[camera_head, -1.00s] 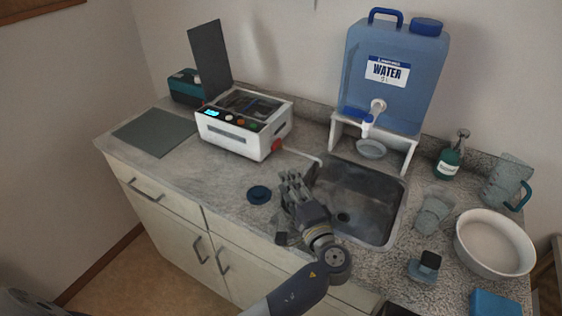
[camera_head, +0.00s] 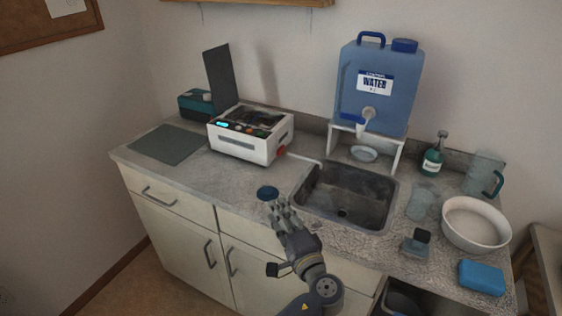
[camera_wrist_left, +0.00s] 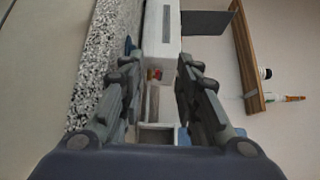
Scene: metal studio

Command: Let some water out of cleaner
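The white cleaner (camera_head: 244,143) stands on the counter, its dark lid (camera_head: 219,76) raised, with lit display and buttons on its front. A red valve (camera_head: 281,152) is low at its right front corner. My left gripper (camera_head: 279,209) is over the counter's front part, below and apart from the cleaner in the picture. My right gripper is out of view.
A dark blue round disc (camera_head: 267,192) lies near my left fingers. The sink (camera_head: 345,196) is right of the cleaner, with a blue water tank (camera_head: 374,95) behind on a white stand. A pump bottle, pitcher, white bowl (camera_head: 474,226) and blue sponge stand at right.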

